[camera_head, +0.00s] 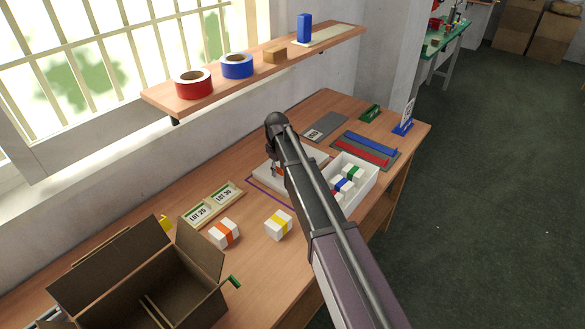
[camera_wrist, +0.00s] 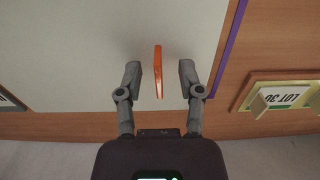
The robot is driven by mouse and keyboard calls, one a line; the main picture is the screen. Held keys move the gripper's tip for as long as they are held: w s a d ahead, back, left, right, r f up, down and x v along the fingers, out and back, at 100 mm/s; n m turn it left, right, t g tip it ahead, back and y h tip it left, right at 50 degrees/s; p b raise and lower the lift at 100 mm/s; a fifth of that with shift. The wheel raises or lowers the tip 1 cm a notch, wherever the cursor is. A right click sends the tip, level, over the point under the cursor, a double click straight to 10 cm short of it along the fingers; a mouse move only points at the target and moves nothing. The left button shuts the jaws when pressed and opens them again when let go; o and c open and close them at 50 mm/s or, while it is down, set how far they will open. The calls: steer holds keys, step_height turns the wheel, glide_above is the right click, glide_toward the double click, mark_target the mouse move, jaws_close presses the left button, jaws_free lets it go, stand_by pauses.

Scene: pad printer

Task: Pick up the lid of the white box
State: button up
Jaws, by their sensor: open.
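A flat pale lid (camera_wrist: 80,50) with an upright orange handle (camera_wrist: 158,75) fills much of the wrist view. In the head view the lid (camera_head: 264,171) lies on the bench, partly hidden behind my arm. The open white box (camera_head: 366,187) stands to its right, with several small banded white blocks inside. My gripper (camera_wrist: 159,70) is open over the lid, one finger on each side of the orange handle. A gap shows between the handle and each finger.
A purple outline (camera_head: 262,192) edges the lid's place. Lot signs (camera_head: 212,204), two banded boxes (camera_head: 223,233) (camera_head: 279,224) and an open carton (camera_head: 150,275) lie to the left. A shelf (camera_head: 255,72) with tape rolls overhangs the back. Red and blue bars (camera_head: 367,150) lie at right.

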stand_by(0.5)
jaws_close()
steer(key=shift+r, duration=0.2)
step_height(320, 180, up, 10)
steer(key=p, duration=1)
steer(key=shift+f, duration=0.15)
stand_by(0.7)
